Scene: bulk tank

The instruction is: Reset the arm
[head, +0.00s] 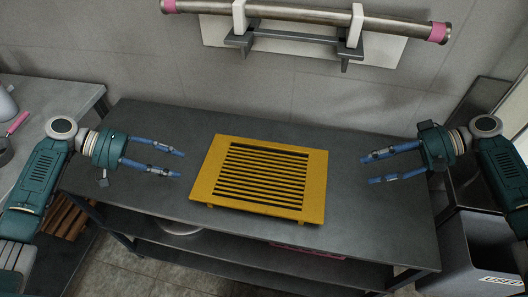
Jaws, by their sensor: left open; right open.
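My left gripper (181,165) is open and empty above the left part of the dark table (380,235). Its blue fingers point right, toward the yellow slatted panel, and are apart from it. My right gripper (364,171) is open and empty above the right part of the table. Its fingers point left toward the panel, with a gap between. The yellow panel (316,190) lies flat at the middle of the table, between the two grippers.
A metal pipe (300,15) with pink ends rests in a wall bracket (237,42) behind the table. A grey bin (485,250) stands at the lower right. Another counter (60,92) with a pink-handled item (18,123) is at the left. Bare tabletop surrounds the panel.

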